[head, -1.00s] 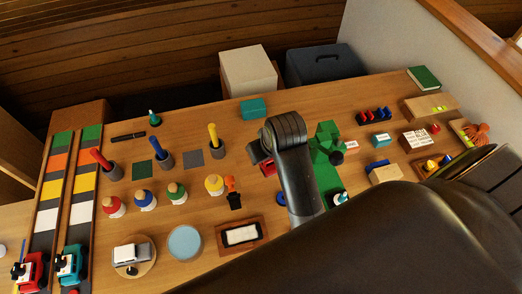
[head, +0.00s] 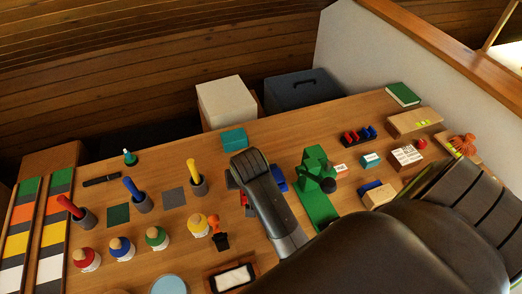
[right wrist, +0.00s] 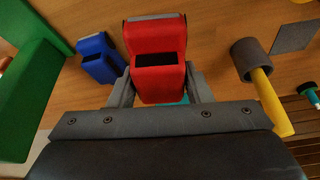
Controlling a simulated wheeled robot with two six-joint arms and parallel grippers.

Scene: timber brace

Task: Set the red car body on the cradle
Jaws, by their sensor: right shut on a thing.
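The red car body (right wrist: 160,78) is between the fingers of my right gripper (right wrist: 160,92), which is shut on it. It has a dark rectangular opening facing the wrist camera. In the head view my right gripper (head: 246,186) is over the table's middle, and my wrist hides most of it. A bit of the red body (head: 244,198) shows beside the wrist. I cannot tell whether the body touches the table. I cannot make out the cradle clearly. My left gripper is not in view.
A blue block-like piece (right wrist: 100,58) lies close beside the red body. A green stand (head: 316,178) is to the right in the head view. A grey cup with a yellow-handled tool (head: 196,178) is to the left.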

